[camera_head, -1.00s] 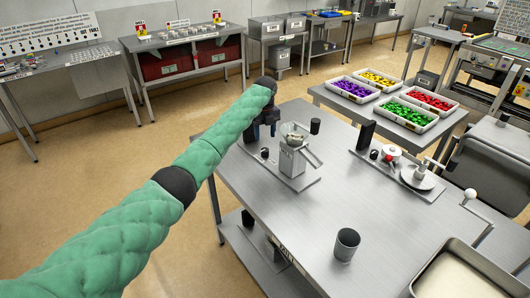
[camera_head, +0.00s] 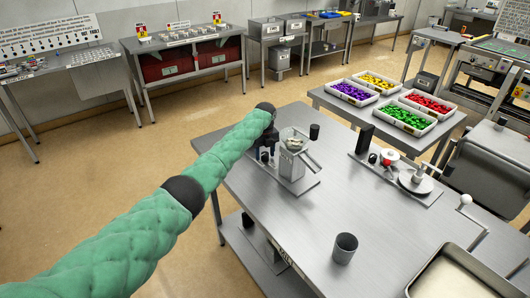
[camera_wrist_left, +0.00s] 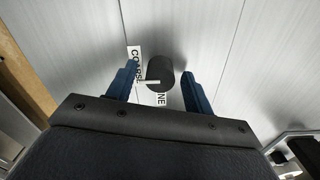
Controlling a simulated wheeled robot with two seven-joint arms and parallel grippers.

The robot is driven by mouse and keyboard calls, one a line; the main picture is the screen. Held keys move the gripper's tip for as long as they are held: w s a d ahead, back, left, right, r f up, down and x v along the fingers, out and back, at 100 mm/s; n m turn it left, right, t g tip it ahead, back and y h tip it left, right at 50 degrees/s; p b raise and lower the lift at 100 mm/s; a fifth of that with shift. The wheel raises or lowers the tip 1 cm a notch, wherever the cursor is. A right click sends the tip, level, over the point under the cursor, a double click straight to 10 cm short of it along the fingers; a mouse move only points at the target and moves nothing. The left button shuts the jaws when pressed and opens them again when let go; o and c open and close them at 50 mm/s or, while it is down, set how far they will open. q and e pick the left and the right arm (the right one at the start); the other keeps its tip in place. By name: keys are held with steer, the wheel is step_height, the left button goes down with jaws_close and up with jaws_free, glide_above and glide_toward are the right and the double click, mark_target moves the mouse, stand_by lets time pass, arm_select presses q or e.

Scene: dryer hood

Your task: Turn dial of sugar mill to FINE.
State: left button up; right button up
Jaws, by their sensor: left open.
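The sugar mill (camera_head: 291,163) stands on its base plate at the far left part of the steel table, with a clear hopper holding pale lumps on top. Its dial (camera_wrist_left: 160,74) is a black round knob with a white pointer line, seen in the left wrist view. The pointer points left, by the COARSE label (camera_wrist_left: 135,65). A second label (camera_wrist_left: 161,98), partly hidden by the knob, shows "NE". My left gripper (camera_wrist_left: 160,80) is open, with a blue finger on each side of the dial; contact cannot be told. It also shows beside the mill in the head view (camera_head: 265,155).
A dark cup (camera_head: 314,131) stands behind the mill, and a grey cup (camera_head: 345,248) near the table's front edge. Another device with a round plate (camera_head: 416,182) stands to the right. A pan (camera_head: 455,275) is at lower right. The middle of the table is clear.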

arm_select(q)
steer(key=shift+f, duration=0.1)
steer(key=shift+c, duration=0.2)
steer(key=c, duration=0.9)
steer(key=shift+c, duration=0.2)
